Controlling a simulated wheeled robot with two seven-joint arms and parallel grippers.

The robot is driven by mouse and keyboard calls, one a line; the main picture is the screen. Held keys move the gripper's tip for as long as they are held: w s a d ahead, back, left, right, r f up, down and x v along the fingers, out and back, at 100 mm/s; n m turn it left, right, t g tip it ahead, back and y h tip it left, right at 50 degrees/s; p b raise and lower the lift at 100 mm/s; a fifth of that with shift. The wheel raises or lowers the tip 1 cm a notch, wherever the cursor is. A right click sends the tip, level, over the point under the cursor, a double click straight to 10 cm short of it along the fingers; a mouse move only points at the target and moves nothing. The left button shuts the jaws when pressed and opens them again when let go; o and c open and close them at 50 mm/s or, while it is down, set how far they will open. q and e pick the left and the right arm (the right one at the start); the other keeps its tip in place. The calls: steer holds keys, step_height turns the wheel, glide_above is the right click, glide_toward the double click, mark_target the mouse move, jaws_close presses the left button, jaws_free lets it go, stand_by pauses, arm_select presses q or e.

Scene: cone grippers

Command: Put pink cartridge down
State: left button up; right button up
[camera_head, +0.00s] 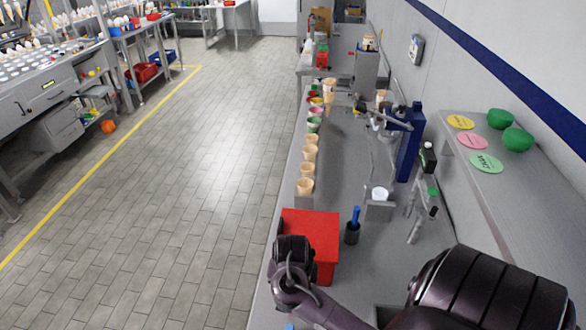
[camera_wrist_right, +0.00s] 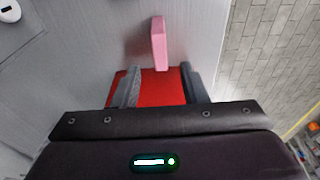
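The pink cartridge (camera_wrist_right: 158,42) shows in the right wrist view as a narrow pink block. It is just beyond the fingertips, against the grey counter, with its near end at the edge of the red box (camera_wrist_right: 160,90). I cannot tell whether it touches the box. My right gripper (camera_wrist_right: 158,72) is open, its two dark fingers apart with red box surface showing between them. In the head view my right gripper (camera_head: 292,275) is at the front left of the red box (camera_head: 312,225), and the cartridge is not visible there. My left gripper is not in view.
The grey counter (camera_head: 345,255) carries a row of cones (camera_head: 310,152) behind the box. A dark cup with a blue item (camera_head: 353,230) and a small stand with a white cup (camera_head: 380,197) are to the right. A shelf (camera_head: 500,190) holds green bowls. Open floor lies left.

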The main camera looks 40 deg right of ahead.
steer(key=shift+s+a+r, duration=0.15)
steer(key=shift+a+r, duration=0.05)
steer(key=shift+r, duration=1.2)
steer(key=shift+s+a+r, duration=0.15)
steer(key=shift+r, duration=1.2)
steer(key=shift+a+f, duration=0.1)
